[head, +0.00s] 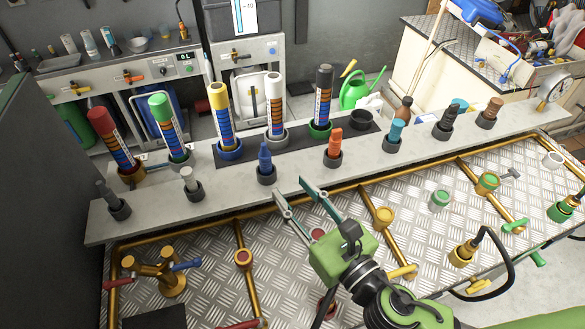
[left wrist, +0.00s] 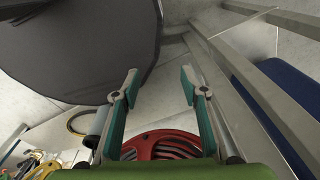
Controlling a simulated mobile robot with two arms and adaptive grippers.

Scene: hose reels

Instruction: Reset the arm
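My right gripper (head: 294,191) is in the head view, over the front edge of the grey shelf and the metal tread-plate bench top. Its two fingers are spread apart with nothing between them. The blue plug (head: 265,164) and the orange plug (head: 334,146) stand in dark holders beyond its fingertips. My left gripper (left wrist: 159,82) shows only in the left wrist view. Its fingers are apart and empty. A red slotted round part (left wrist: 160,146) lies below and behind them, partly hidden by the gripper body. My left arm is out of the head view.
Several tall coloured tubes, such as the yellow-capped one (head: 221,118), stand along the grey shelf (head: 230,190). Brass pipes and valves (head: 168,272) run across the bench. A black hose (head: 508,265) curves at right. A large dark rounded surface (left wrist: 75,50) fills the left wrist view's upper left.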

